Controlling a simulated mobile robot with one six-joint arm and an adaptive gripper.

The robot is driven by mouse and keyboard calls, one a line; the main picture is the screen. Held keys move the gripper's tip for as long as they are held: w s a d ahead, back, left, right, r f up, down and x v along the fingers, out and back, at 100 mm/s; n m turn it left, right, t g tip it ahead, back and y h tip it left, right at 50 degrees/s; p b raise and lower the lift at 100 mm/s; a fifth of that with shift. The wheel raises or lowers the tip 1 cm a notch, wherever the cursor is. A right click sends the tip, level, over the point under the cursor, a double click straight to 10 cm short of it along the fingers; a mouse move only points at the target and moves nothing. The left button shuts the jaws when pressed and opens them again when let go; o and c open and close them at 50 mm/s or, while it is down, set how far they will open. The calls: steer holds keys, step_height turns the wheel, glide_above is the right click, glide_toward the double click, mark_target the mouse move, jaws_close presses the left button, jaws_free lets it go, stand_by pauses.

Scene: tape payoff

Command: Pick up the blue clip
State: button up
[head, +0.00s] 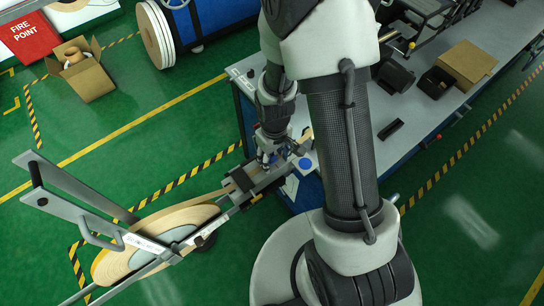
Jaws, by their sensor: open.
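My gripper (270,158) points down over the inner end of the tape payoff frame (240,189), close to the bench corner. Its fingers are small and partly lost among the metal parts there, with no held object visible. A small blue round patch (306,163) shows on a pale surface just right of my gripper. I cannot tell whether it is the blue clip. No other clear clip shape can be made out, and my gripper and arm hide part of this area.
A large tape roll (150,238) sits in the payoff frame at lower left. The grey-topped bench (409,136) holds a cardboard box (467,64), a black bin (437,81) and a dark block (391,130).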

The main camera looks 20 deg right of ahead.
steer(key=shift+c, duration=0.4)
steer(key=c, duration=1)
steer(key=shift+r, duration=0.1)
